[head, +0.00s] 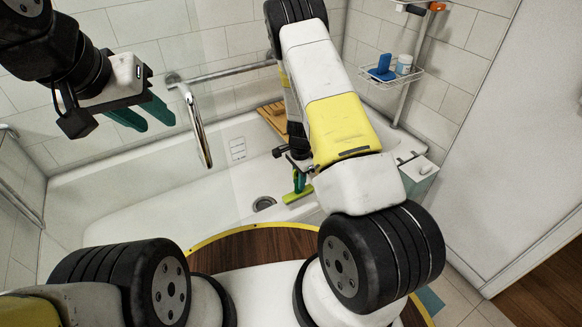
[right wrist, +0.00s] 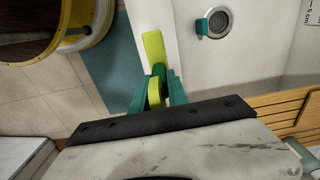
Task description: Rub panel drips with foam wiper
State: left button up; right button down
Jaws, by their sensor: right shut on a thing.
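The foam wiper (head: 298,197) is lime green and sits low over the bath's near rim, in front of my right arm. My right gripper (head: 301,180) is shut on it. In the right wrist view my teal fingertips (right wrist: 158,88) clasp its stem, and its flat lime head (right wrist: 153,48) points away over the white rim. My left gripper (head: 142,115) is open and empty at the upper left, with a gap between its green fingers. A clear glass panel (head: 215,170) with a chrome handle (head: 198,125) seems to stand at left; I cannot make out drips on it.
The white bath (head: 130,205) spans the middle, with its drain (head: 263,204) near the wiper. A wooden rack (head: 273,118) lies across it. A wire caddy (head: 392,76) holds a blue bottle (head: 382,68) and a white jar (head: 404,64).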

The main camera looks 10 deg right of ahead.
notch_tip(320, 180, down, 4)
jog(key=shift+f, duration=0.1)
jog(key=c, duration=1.3)
grip_release()
jog(key=shift+f, duration=0.1)
notch_tip(320, 180, up, 8)
jog(key=shift+a+f, duration=0.1)
jog(key=shift+f, duration=0.15)
jog(key=s+a+r+n+t+y, duration=0.1)
jog(key=r+n, duration=0.1)
jog(key=r, duration=0.7)
jog(key=s+a+r+n+t+y, duration=0.1)
jog(key=a+r+n, duration=0.1)
jog(key=r, duration=0.7)
jog(key=s+a+r+n+y, duration=0.1)
jog(key=s+r+n, duration=0.1)
jog(key=r, duration=0.7)
jog(key=s+d+r+n+t, duration=0.1)
jog(key=s+r+n, duration=0.3)
jog(key=s+r, duration=0.4)
jog(key=s+d+r+n+t, duration=0.1)
jog(key=s+r+n+t, duration=0.2)
jog(key=s+r, duration=0.5)
jog(key=s+n, duration=0.1)
jog(key=s, duration=0.3)
jog(key=shift+s+r+h, duration=0.35)
jog(key=shift+r+h, duration=0.05)
